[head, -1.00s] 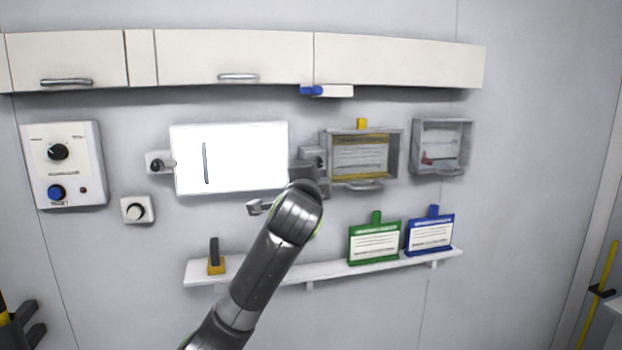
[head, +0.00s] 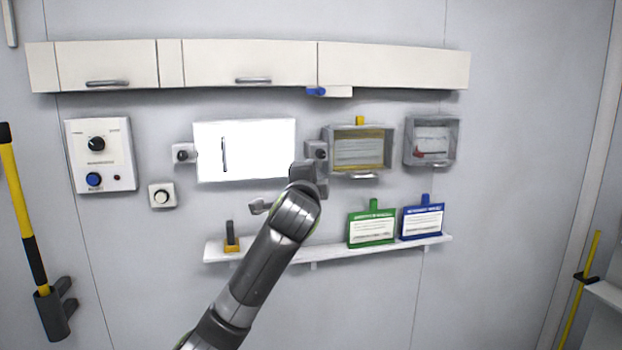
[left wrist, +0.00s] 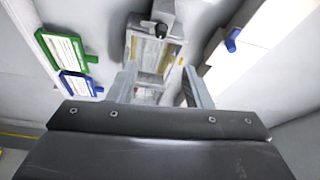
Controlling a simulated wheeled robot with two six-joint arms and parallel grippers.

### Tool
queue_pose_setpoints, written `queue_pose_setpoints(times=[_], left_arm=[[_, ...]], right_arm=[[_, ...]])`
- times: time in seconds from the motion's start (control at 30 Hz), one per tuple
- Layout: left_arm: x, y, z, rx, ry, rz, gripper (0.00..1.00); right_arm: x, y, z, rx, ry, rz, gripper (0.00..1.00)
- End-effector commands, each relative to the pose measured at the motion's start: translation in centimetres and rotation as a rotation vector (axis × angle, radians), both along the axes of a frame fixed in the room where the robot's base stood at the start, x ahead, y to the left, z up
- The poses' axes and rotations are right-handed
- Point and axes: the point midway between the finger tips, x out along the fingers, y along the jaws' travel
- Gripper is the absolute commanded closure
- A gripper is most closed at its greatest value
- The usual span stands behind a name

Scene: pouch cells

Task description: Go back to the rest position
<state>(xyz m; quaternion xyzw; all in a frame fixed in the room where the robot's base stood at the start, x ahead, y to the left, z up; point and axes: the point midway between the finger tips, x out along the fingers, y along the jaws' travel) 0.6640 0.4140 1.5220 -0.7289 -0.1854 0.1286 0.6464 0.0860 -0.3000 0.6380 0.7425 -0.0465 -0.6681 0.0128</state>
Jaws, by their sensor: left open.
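My left gripper (head: 308,178) is raised in front of the wall in the head view, below and right of a bright white panel (head: 246,150). In the left wrist view its two pale fingers stand apart with nothing between them (left wrist: 158,88). They point toward the wall boxes, with a gap to the wall. My own wrist hides part of the wall under the panel. My right gripper is not in either view.
White cabinets (head: 249,64) run above. Two clear-fronted boxes (head: 360,150) (head: 431,140) hang right of the panel. A shelf (head: 330,250) holds green (head: 371,228) and blue (head: 422,221) cards. A dial box (head: 99,155) and a yellow-black pole (head: 20,200) are at left.

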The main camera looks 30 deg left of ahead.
Motion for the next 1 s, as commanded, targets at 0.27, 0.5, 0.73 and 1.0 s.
queue_pose_setpoints(times=[0.27,0.5,0.73,1.0], left_arm=[[0.0,0.0,0.0,0.000,0.000,0.000,0.55],[1.4,0.5,-4.9,-0.048,0.050,-0.005,0.55],[4.1,2.0,-21.4,-0.221,0.198,-0.009,0.55],[2.3,2.8,-42.1,-0.444,0.363,0.027,0.55]], right_arm=[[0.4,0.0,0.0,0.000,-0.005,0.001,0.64],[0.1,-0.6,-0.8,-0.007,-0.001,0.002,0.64],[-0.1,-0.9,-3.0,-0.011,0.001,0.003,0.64],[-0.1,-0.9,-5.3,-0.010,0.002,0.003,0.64]])
